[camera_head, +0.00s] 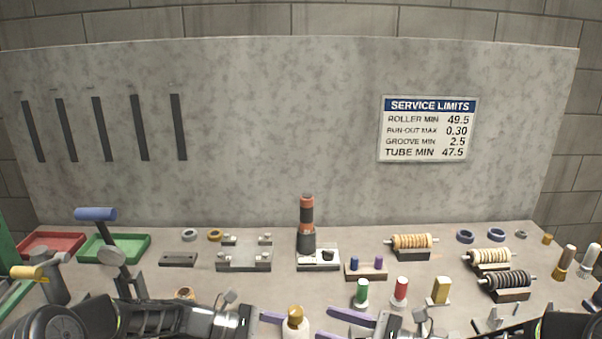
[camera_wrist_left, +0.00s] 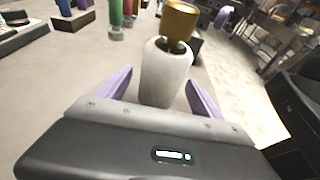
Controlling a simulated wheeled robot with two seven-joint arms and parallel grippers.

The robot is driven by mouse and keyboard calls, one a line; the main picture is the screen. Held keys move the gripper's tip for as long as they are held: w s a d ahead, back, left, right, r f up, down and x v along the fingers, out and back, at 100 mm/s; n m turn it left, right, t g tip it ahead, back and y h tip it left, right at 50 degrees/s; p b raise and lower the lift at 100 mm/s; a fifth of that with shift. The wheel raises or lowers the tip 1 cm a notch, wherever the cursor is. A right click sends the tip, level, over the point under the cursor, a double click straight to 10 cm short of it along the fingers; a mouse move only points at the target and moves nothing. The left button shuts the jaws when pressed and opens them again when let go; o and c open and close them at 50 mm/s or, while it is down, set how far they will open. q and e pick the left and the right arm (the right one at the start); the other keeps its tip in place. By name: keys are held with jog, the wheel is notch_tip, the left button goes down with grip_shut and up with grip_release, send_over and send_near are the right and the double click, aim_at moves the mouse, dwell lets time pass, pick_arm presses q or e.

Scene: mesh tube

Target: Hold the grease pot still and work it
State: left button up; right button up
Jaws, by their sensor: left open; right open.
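The grease pot, a white rounded bottle with a brass cap (camera_head: 295,322), stands upright at the front middle of the bench, its lower part cut off by the frame. My left gripper (camera_head: 277,320) comes in from the left, open. In the left wrist view the pot (camera_wrist_left: 166,75) stands between its two purple fingers (camera_wrist_left: 160,86), with a gap at the left finger; contact at the right finger is unclear. My right gripper (camera_head: 323,322) is open and empty just right of the pot, its fingers pointing toward it.
A block with blue and purple pegs (camera_head: 366,272) lies behind the pot. Rollers (camera_head: 411,242) on stands fill the right side. Red (camera_head: 50,244) and green trays (camera_head: 114,247) are at left.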

pick_arm(q)
jog(key=v, duration=1.1)
jog(key=shift+a+r, duration=0.1)
jog(key=shift+a, duration=0.45)
